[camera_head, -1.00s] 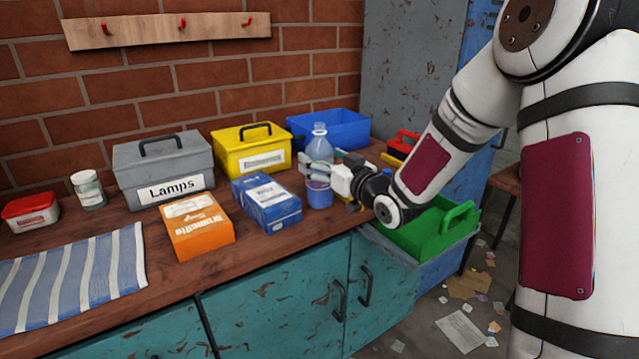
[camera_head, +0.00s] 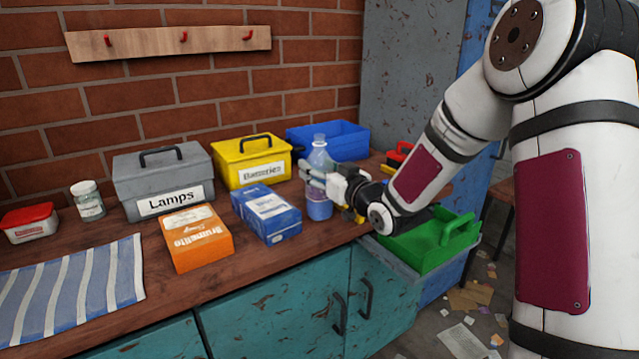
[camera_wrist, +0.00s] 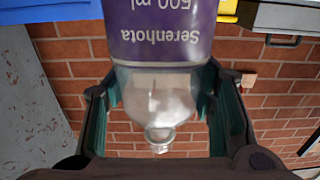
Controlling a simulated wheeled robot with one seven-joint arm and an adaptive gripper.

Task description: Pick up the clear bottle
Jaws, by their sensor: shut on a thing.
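The clear bottle (camera_head: 319,208) is upright at the right part of the counter, by the blue box. It is see-through, with a purple label. My gripper (camera_head: 314,178) reaches in from the right and is shut around its middle, hiding part of it. I cannot tell whether its base touches the counter. In the wrist view the bottle (camera_wrist: 160,92) appears upside down between the two fingers of my gripper (camera_wrist: 160,105), with its label reading "Serenhota 500 ml".
A blue box (camera_head: 268,214) and an orange box (camera_head: 195,239) lie left of the bottle. A yellow toolbox (camera_head: 228,173), a grey toolbox (camera_head: 130,186) and a blue bin (camera_head: 345,143) stand behind. A green tray (camera_head: 410,250) is at the lower right.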

